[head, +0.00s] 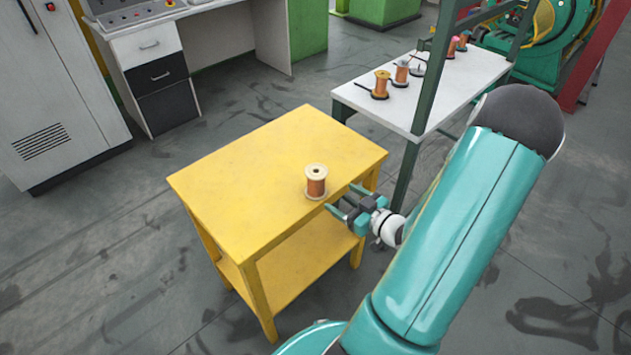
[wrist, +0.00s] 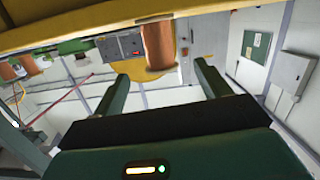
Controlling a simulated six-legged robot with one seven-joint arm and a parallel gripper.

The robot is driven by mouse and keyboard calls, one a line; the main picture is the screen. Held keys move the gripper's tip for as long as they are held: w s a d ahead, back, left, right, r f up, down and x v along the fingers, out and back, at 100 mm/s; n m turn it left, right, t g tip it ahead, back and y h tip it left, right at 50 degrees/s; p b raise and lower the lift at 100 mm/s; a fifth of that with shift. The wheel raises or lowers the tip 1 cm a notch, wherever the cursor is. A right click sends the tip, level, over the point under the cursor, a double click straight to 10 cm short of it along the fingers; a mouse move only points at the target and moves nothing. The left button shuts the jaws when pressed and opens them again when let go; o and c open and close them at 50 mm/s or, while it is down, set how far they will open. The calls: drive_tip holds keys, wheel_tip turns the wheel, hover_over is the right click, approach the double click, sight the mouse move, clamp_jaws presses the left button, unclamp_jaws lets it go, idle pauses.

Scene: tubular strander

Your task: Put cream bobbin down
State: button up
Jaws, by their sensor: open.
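The cream bobbin (head: 316,182), wound with copper-coloured wire, stands upright on the yellow table (head: 250,175), near its right edge. My gripper (head: 343,198) is open and empty at that edge, just right of the bobbin. Its two fingers point towards the bobbin, and a small gap shows between them and it. In the wrist view, which looks upside down, the bobbin (wrist: 158,46) appears ahead of the gap between the open fingers (wrist: 161,72). Nothing is held.
A white table (head: 440,85) with several bobbins (head: 381,84) stands behind, with a green post (head: 405,170) close to my gripper. The yellow table has a lower shelf (head: 290,270). Most of its top is clear. A grey cabinet (head: 50,90) stands at the left.

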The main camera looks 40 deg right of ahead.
sight(316, 175)
drive_tip(key=shift+m+t, duration=0.3)
drive_tip(key=shift+t, duration=0.6)
drive_tip(key=w, duration=0.6)
drive_tip(key=shift+w+a+r, duration=0.15)
drive_tip(key=shift+a, duration=0.1)
drive_tip(key=shift+w+d, duration=0.2)
drive_tip(key=shift+w, duration=2.55)
drive_tip(key=c, duration=1.6)
drive_tip(key=shift+o, duration=0.2)
drive_tip(key=shift+r, duration=0.1)
